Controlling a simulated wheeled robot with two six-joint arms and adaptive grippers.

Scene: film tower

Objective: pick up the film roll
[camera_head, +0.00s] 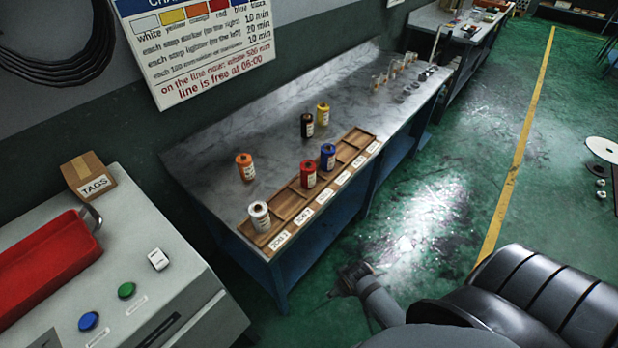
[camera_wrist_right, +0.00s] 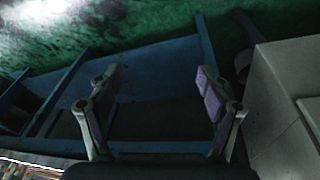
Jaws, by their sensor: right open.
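Several film rolls stand upright on a grey marbled bench in the head view. A white roll (camera_head: 259,216), a red roll (camera_head: 307,176) and a blue roll (camera_head: 327,157) stand at a wooden tray (camera_head: 292,203) with labelled slots along the bench's front edge. An orange roll (camera_head: 245,167), a black roll (camera_head: 307,126) and a yellow roll (camera_head: 323,114) stand on the bench behind the tray. My right gripper (camera_head: 341,283) is low in front of the bench, apart from every roll. In the right wrist view its fingers (camera_wrist_right: 160,85) are spread and empty. My left gripper is out of view.
A grey cabinet (camera_head: 180,270) with a red bin (camera_head: 45,262), a TAGS box (camera_head: 88,176) and coloured buttons stands at left. Small glass items (camera_head: 390,72) stand at the bench's far end. Green floor (camera_head: 430,210) is clear right of the bench. A colour chart (camera_head: 200,40) hangs behind.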

